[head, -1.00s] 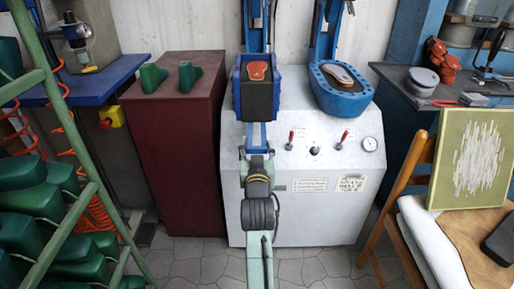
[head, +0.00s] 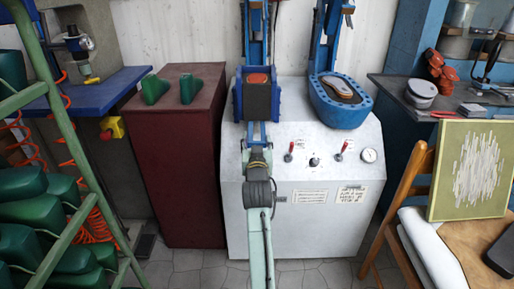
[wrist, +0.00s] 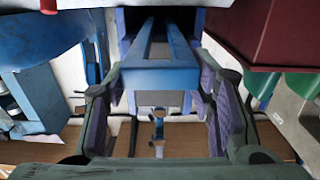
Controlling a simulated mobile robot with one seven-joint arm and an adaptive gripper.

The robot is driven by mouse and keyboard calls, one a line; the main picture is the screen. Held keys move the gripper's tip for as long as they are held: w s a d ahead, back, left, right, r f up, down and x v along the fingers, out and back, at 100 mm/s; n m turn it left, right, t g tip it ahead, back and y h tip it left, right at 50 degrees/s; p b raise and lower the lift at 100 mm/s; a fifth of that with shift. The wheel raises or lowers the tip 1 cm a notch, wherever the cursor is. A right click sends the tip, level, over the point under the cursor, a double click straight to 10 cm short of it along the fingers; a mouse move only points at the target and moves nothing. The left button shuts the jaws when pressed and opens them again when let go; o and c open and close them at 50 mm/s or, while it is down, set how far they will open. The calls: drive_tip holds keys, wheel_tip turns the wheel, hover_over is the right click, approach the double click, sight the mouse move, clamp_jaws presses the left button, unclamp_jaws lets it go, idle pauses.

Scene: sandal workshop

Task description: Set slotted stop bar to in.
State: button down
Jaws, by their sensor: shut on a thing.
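The slotted stop bar (head: 257,132) is a blue bar that sticks out toward me under the left press head (head: 238,98), which holds a dark block with an orange-red top. In the wrist view the bar (wrist: 160,72) lies between my fingers, its long slot running away into the press. My gripper (head: 258,158) is shut on the bar near its front end; my arm hides part of the press front. In the wrist view my gripper (wrist: 160,110) has purple finger pads at both sides of the bar.
The white press cabinet (head: 315,215) has red-handled switches and a gauge (head: 369,155). A blue cradle (head: 340,105) with a sole is at right. A dark red cabinet (head: 178,170) stands left, a green rack (head: 80,170) farther left, a chair (head: 400,210) at right.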

drive_tip(key=shift+w+r, duration=0.1)
drive_tip(key=c, duration=0.7)
unclamp_jaws()
drive_tip(key=s, duration=1.2)
